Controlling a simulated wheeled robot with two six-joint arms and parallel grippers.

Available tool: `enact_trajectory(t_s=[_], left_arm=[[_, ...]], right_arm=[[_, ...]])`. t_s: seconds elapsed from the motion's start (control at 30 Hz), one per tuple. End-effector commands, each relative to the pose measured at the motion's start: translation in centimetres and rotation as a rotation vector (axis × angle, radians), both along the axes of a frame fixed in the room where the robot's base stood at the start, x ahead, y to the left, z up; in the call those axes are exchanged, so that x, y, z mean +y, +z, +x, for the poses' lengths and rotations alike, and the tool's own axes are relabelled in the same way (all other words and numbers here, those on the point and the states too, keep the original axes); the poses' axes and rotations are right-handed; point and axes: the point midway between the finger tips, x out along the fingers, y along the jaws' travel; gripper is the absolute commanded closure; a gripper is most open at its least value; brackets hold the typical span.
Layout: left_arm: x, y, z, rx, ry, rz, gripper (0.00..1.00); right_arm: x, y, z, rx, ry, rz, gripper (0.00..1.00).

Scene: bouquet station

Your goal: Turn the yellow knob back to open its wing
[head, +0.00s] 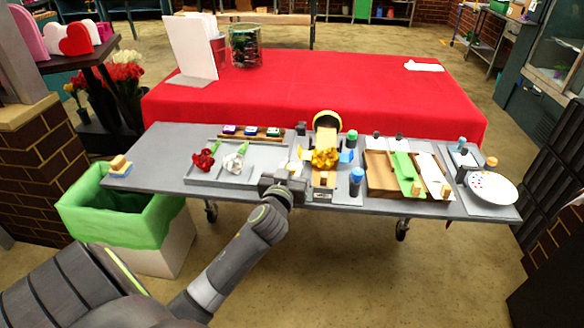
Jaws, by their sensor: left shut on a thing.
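My left gripper (291,172) comes in from below and is at the front left corner of the bouquet fixture (322,196). It is shut on the yellow knob, which the jaws hide almost wholly. Yellow flowers (325,158) lie in the middle of the fixture on a tan wrap. A blue wing (346,156) shows at the right of the flowers. A blue knob (356,181) stands at the front right corner and a green knob (352,136) at the back right. The wing on the yellow knob's side is too small to read clearly. My right gripper is out of view.
A grey tray (205,178) with red and white flowers is left of the fixture. A brown tray (380,178) with green and white strips and a white plate (492,187) stand to the right. A green-lined bin (120,225) is at the left, a red table (320,90) behind.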

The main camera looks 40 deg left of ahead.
Motion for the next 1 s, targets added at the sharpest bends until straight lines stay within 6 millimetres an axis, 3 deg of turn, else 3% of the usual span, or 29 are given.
enact_trajectory(t_s=[0.07,0.1,0.23,0.5,0.67,1.0], left_arm=[[0.0,0.2,0.0,-0.004,-0.002,0.001,0.94],[0.0,0.2,0.0,-0.004,-0.002,0.001,0.66],[0.0,0.1,0.0,-0.002,-0.001,0.001,0.51],[0.0,0.0,-0.1,-0.001,-0.001,0.001,0.51],[-0.5,-0.2,-1.2,0.002,-0.001,-0.001,0.51],[-3.0,-0.3,-7.6,0.0,0.0,-0.004,0.51]], right_arm=[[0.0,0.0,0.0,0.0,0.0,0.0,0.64],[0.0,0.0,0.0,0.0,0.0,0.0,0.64],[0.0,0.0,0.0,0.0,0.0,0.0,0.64],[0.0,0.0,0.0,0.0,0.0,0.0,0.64],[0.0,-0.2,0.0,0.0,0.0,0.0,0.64],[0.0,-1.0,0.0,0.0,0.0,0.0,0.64]])
